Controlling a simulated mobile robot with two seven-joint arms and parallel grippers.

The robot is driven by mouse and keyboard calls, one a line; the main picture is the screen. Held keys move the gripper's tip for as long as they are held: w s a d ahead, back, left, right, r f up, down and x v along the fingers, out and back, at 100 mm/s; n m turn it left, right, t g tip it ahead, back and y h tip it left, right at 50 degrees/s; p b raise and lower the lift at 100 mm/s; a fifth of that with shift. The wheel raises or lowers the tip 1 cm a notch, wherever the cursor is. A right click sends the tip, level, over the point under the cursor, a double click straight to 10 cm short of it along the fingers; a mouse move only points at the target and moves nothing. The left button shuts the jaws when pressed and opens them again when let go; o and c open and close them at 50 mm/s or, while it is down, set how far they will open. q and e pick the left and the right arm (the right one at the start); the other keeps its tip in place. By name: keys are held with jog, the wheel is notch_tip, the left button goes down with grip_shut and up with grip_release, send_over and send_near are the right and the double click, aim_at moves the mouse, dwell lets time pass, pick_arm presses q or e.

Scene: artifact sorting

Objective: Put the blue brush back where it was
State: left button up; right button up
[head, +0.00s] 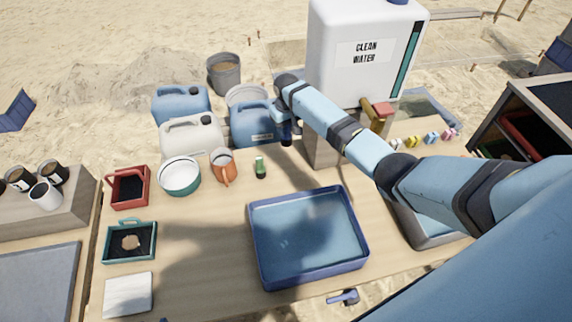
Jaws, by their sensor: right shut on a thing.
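My right arm reaches in from the lower right to the back of the table. My right gripper (287,128) is there, in front of a blue jerrycan. It is shut on a small dark and blue thing that appears to be the blue brush (287,140), hanging above the tabletop. The gripper hides part of it, and its blue blends with the jerrycan behind. A small green brush-like item (260,167) stands on the table to the left of the gripper. My left gripper is not in view.
A blue basin (253,239) takes up the table's middle. An orange jug (222,166), a teal-rimmed bowl (179,176) and jerrycans (190,136) stand at back left. A white water tank (365,75) stands behind my arm. Trays (106,242) line the left side.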

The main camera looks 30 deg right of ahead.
notch_tip(320, 180, down, 16)
jog(key=b, duration=1.5)
jog(key=shift+b, duration=0.3)
jog(key=shift+r, duration=0.15)
jog(key=o, duration=0.9)
jog(key=shift+f, duration=0.2)
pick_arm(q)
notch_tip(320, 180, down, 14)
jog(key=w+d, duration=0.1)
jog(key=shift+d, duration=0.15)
